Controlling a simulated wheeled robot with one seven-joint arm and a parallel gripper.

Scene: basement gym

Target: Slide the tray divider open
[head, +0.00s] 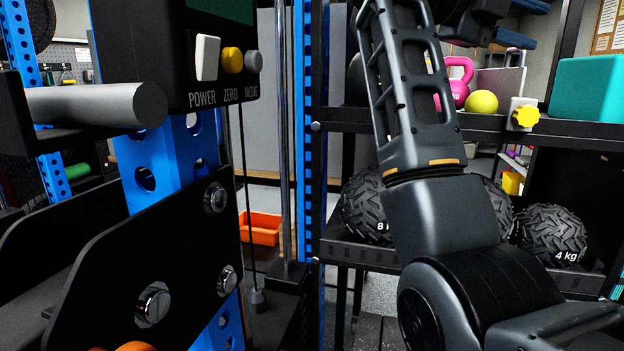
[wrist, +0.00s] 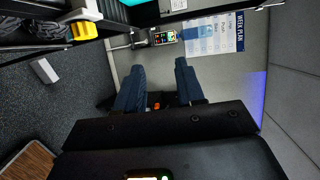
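A white plate with a yellow star-shaped knob (head: 525,116) sits at the front edge of the upper shelf in the head view. It may be the tray divider's handle, but I cannot tell for sure.
Black medicine balls (head: 553,236) rest below. A blue rack post (head: 312,130) and a control box (head: 222,50) stand left.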

